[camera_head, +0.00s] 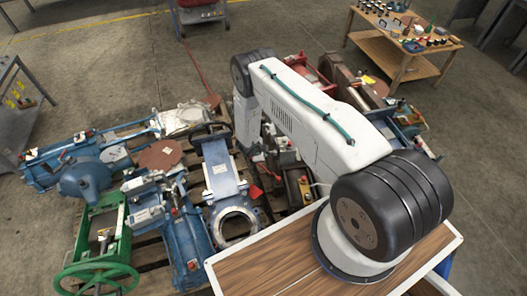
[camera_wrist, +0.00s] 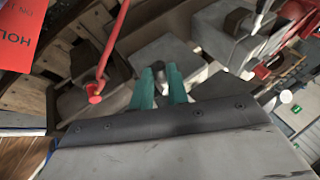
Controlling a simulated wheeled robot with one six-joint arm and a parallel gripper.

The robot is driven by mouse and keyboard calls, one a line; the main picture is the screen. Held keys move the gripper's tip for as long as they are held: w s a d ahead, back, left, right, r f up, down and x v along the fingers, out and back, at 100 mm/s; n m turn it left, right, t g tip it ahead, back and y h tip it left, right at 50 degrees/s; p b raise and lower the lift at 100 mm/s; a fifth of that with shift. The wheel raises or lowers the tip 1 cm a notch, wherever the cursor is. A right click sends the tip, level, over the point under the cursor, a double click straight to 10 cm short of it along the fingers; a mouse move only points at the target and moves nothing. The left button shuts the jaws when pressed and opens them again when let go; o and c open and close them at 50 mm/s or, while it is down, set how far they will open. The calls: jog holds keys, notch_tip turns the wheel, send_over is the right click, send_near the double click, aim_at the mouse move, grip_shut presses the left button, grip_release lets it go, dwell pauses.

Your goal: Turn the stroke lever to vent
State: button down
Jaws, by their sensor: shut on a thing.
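My gripper (camera_wrist: 160,77) shows in the wrist view as two teal fingers pointing away from me. They are shut on a small grey metal piece, which looks like the end of the stroke lever (camera_wrist: 158,66). Most of the lever is hidden between and behind the fingers. No vent marking is readable, so I cannot tell the lever's setting. In the head view my white arm reaches over the machines and hides the gripper and the lever.
A red rod (camera_wrist: 107,48) stands left of the fingers, beside a red hold tag (camera_wrist: 15,35). Grey blocks surround the fingers closely. In the head view, blue machines (camera_head: 84,178), a green handwheel (camera_head: 92,278) and a wooden table (camera_head: 390,58) stand around; bare floor lies beyond.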

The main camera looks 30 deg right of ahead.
jog(key=shift+s, duration=0.15)
dwell(0.3)
jog(key=c, duration=1.4)
grip_release()
jog(key=shift+o, duration=0.2)
jog(key=v, duration=0.7)
jog(key=shift+r, duration=0.35)
jog(key=shift+s+a+n, duration=0.1)
jog(key=shift+s+n, duration=0.05)
jog(key=shift+n, duration=0.15)
